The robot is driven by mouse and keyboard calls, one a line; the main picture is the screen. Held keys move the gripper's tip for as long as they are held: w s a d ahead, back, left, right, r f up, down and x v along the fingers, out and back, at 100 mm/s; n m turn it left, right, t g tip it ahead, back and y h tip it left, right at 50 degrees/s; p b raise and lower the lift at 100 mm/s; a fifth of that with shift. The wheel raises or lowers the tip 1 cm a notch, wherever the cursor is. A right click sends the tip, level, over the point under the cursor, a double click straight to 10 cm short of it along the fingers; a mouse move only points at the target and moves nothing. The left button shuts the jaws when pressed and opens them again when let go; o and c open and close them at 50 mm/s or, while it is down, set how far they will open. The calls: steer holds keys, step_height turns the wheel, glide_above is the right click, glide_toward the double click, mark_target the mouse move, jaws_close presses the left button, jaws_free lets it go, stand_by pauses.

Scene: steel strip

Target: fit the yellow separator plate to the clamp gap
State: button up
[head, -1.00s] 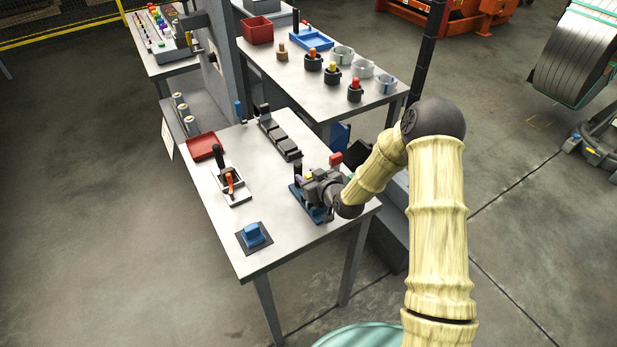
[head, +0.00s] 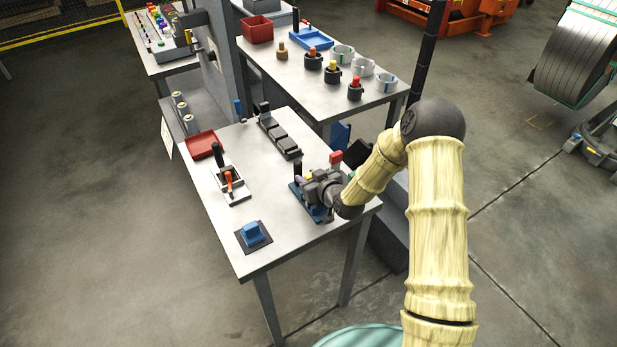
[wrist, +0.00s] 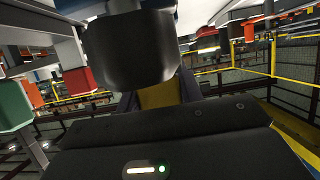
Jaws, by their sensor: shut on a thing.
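My gripper (head: 314,186) is at the right side of the near table, low over a blue clamp base (head: 316,213) with an upright black handle (head: 297,171). It is shut on the yellow separator plate; only a small yellow patch (head: 308,177) shows in the head view. In the wrist view the yellow plate (wrist: 160,95) shows partly between dark finger sides, behind a large dark block. The clamp gap is hidden by my gripper, so I cannot tell whether the plate is in it.
A red block (head: 335,157) stands close behind my gripper. A black-handled fixture with an orange part (head: 228,181), a blue block on a dark pad (head: 253,234), a red tray (head: 204,145) and a row of dark blocks (head: 280,139) share the table. Its middle is clear.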

steer(key=shift+f+b, duration=0.85)
steer(key=shift+f, duration=0.05)
steer(key=o, duration=1.1)
steer(key=shift+c, duration=0.2)
steer(key=shift+s+d, duration=0.1)
steer(key=shift+s, duration=0.05)
steer(key=b+v, duration=0.2)
steer(key=v, duration=1.5)
steer(key=shift+b, duration=0.35)
steer(key=shift+d+r, duration=0.1)
steer(key=shift+d, duration=0.05)
